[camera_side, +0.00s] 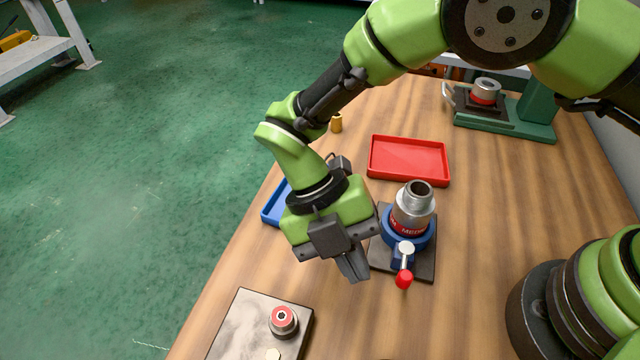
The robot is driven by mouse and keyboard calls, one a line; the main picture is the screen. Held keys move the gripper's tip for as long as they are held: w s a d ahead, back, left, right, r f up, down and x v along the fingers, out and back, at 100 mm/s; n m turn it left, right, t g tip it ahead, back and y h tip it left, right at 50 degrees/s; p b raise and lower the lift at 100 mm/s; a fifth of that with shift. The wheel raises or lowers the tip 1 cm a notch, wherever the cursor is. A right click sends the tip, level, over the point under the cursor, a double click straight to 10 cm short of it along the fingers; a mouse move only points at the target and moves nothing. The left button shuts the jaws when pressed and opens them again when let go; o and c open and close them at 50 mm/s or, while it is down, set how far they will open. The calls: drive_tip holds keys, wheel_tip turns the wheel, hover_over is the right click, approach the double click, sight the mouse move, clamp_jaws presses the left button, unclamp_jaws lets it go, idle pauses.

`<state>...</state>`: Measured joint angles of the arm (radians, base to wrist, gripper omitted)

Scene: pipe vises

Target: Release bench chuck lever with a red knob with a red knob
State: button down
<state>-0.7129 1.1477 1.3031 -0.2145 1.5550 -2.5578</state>
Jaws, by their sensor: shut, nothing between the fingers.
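The bench chuck (398,236) is a blue ring on a dark square plate on the wooden bench. A silver, hollow pipe-like part (413,205) with a red lettered band stands upright in it. Its lever (404,262) has a silver arm and a red knob (404,279), and points toward the front of the picture. My gripper (357,277) is shut and empty, pointing down just left of the lever and knob. A gap shows between the fingertips and the red knob. The left part of the chuck's plate is partly hidden behind my gripper.
A red tray (408,143) lies behind the chuck. A blue tray (273,207) is partly hidden by my arm. A grey plate (240,325) with a red-topped round fitting (283,320) is at front left. A green machine stand (505,125) is at back right.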

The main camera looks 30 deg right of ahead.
drive_tip(key=v, duration=1)
drive_tip(key=shift+w+a, duration=0.2)
drive_tip(key=shift+w, duration=0.05)
drive_tip(key=d+r+m+t+y, duration=0.3)
drive_tip(key=d+r+m+t, duration=0.2)
drive_tip(key=d+r+m, duration=0.9)
drive_tip(key=s+d+r+m+t, duration=0.1)
drive_tip(key=s+d+m+t, duration=0.1)
drive_tip(key=m, duration=0.5)
drive_tip(key=s+d+r+m+t, duration=0.1)
drive_tip(key=s+d+m+t, duration=0.2)
drive_tip(key=s+m, duration=0.3)
drive_tip(key=s+d+r+m+t+y, duration=0.1)
drive_tip(key=s+d+m+t, duration=0.2)
drive_tip(key=m, duration=0.4)
drive_tip(key=shift+s+m+t, duration=0.4)
drive_tip(key=shift+s+t, duration=0.15)
drive_tip(key=shift+t, duration=0.05)
